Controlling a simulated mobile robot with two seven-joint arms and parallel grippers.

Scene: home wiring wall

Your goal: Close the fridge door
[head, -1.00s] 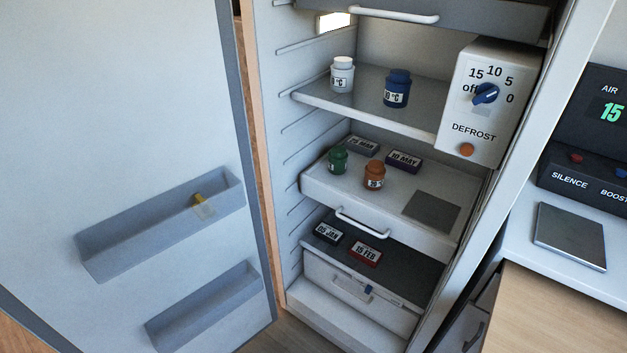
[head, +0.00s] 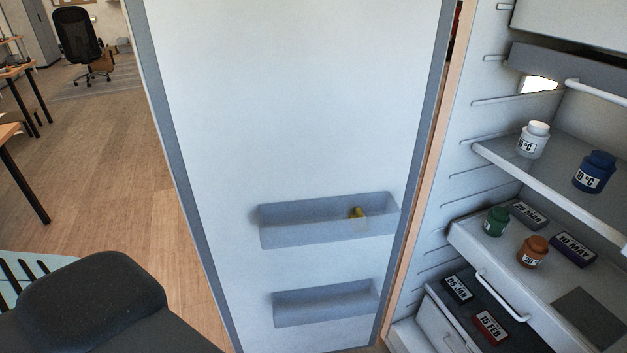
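The fridge door (head: 300,110) stands wide open in the middle of the head view, its inner side facing me. It has a grey edge and two door bins, an upper bin (head: 300,232) with a small yellow item in it and a lower bin (head: 320,308). The open fridge (head: 470,160) is at the right, hinged along the door's right edge. Its shelves hold white, blue, green and orange jars and several date-labelled boxes. Neither gripper shows, and nothing of mine is seen touching the door.
A dark rounded chair-like shape (head: 95,300) fills the lower left, close to the door's free edge. Open wooden floor (head: 120,170) lies left of the door. An office chair (head: 80,40) and table legs (head: 25,175) stand farther back.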

